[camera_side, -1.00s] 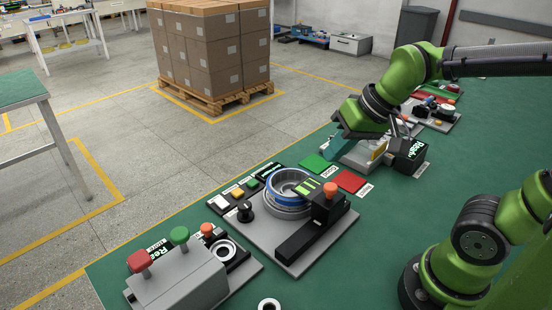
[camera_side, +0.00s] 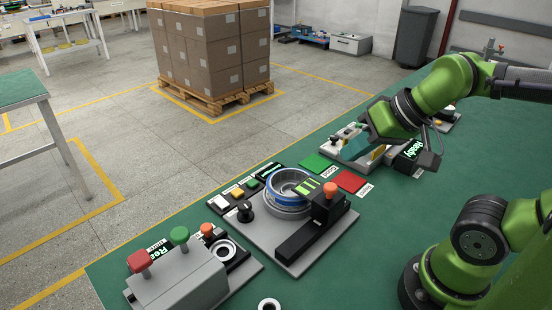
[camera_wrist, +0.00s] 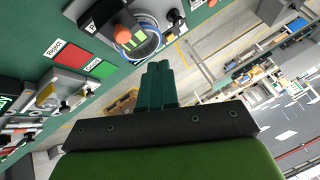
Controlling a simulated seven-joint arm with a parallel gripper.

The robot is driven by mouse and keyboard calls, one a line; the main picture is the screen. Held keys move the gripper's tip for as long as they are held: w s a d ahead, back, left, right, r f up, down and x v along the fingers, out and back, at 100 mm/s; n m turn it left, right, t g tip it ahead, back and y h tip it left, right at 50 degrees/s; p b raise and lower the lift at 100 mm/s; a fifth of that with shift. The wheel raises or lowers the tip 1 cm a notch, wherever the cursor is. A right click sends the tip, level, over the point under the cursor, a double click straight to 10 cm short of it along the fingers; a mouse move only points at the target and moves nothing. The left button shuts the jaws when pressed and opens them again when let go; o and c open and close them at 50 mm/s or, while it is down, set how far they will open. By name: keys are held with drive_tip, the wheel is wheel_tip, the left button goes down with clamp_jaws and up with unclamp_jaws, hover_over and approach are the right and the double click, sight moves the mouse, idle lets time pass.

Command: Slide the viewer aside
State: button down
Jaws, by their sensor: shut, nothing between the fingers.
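On the grey plate (camera_side: 240,238), a blue-rimmed round housing (camera_side: 287,187) sits beside a black rail (camera_side: 310,235) with an orange knob (camera_side: 331,189). A dark block with green bars (camera_side: 308,187) projects over the housing; it looks like the viewer, though no label confirms this. The housing (camera_wrist: 150,42) and knob (camera_wrist: 122,34) also show at the top of the wrist view. My gripper (camera_side: 377,153) is above the station behind, apart from the housing. Its teal fingers (camera_wrist: 158,68) are together and empty in the wrist view.
A green pad (camera_side: 315,163) and red pad (camera_side: 350,181) lie between the housing and my gripper. A "Ready" display (camera_side: 409,153) stands beside my gripper. A grey box with red and green buttons (camera_side: 180,279) is at front left.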

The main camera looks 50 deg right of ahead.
sight(331, 186)
drive_tip(key=c, duration=1.7)
unclamp_jaws()
drive_tip(key=shift+o, duration=1.3)
drive_tip(key=shift+w+f, duration=0.15)
drive_tip(key=shift+f, duration=0.15)
drive_tip(key=o, duration=0.7)
drive_tip(key=w+g, duration=0.1)
drive_tip(key=w, duration=0.1)
drive_tip(key=w+d+r+m+g+h, duration=0.1)
drive_tip(key=g, duration=0.1)
drive_tip(key=w+d+g, duration=0.1)
drive_tip(key=w, duration=0.1)
drive_tip(key=shift+w+d+r+m+g, duration=0.1)
drive_tip(key=shift+w+r+m+g, duration=0.2)
drive_tip(key=shift+w+r+m, duration=0.1)
drive_tip(key=shift+c, duration=0.2)
drive_tip(key=f+m+g, duration=0.1)
drive_tip(key=f, duration=0.3)
drive_tip(key=f+m, duration=0.1)
drive_tip(key=f, duration=0.4)
drive_tip(key=d+f+m+g+h, duration=0.1)
drive_tip(key=f, duration=0.4)
drive_tip(key=shift+s+g, duration=0.1)
drive_tip(key=shift+g, duration=0.2)
